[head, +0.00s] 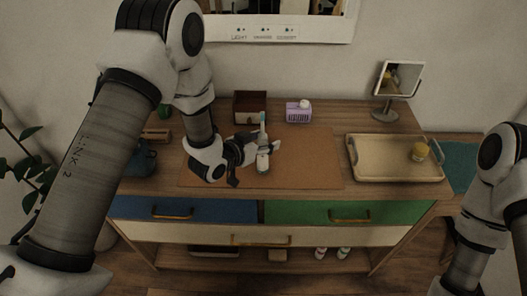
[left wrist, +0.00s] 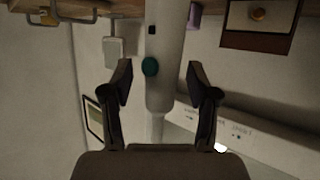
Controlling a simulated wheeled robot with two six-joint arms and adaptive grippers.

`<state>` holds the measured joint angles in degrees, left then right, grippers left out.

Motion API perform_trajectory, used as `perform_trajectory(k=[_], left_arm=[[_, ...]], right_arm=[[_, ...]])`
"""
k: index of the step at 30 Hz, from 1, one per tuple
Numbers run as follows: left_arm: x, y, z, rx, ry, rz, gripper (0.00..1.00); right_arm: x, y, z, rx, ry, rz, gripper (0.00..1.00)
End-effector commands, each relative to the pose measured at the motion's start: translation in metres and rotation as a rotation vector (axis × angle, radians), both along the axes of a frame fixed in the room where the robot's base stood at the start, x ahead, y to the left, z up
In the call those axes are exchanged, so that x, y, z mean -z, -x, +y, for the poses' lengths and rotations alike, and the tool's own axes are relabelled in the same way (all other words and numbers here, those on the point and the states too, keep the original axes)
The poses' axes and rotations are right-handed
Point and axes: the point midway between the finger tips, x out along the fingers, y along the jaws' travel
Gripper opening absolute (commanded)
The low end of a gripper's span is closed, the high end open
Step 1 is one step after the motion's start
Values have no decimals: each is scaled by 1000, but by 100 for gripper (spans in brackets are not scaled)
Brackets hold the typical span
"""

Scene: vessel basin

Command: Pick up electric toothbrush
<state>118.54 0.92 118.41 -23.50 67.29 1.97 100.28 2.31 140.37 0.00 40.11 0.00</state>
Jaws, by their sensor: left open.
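The electric toothbrush (head: 263,160) stands upright on the brown mat (head: 310,160). It has a white body and a pale blue upper part. In the left wrist view its white handle (left wrist: 165,50) with a teal button appears upside down, running between the two fingers. My left gripper (head: 256,160) is open, with one finger on each side of the toothbrush. Gaps show between the fingers and the handle. My left gripper also fills the lower part of the left wrist view (left wrist: 161,85). Part of my right arm shows at the right edge, but its gripper is out of view.
A dark brown box (head: 249,107) and a purple basket (head: 298,112) stand behind the mat. A small mirror (head: 398,79) stands behind the tray. The mat's right part is clear.

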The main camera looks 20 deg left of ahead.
Motion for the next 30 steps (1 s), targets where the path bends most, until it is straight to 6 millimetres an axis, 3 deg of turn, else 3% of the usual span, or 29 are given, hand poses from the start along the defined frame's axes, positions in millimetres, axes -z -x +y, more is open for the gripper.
perform_trajectory(k=[4, 5, 9, 10, 22, 30], left_arm=[[1, 0, 0, -1, 0, 1, 60], [1, 0, 0, -1, 0, 1, 52], [1, 0, 0, -1, 0, 1, 3], [1, 0, 1, -1, 0, 1, 0], [-2, 0, 1, -2, -1, 0, 0], [-29, -1, 1, -1, -1, -5, 0]], right_arm=[[1, 0, 0, 0, 0, 1, 0], [1, 0, 0, 0, 0, 1, 0], [1, 0, 0, 0, 0, 1, 0], [1, 0, 0, 0, 0, 1, 0], [3, 0, 0, 0, 0, 0, 0], [15, 0, 0, 0, 0, 0, 0]])
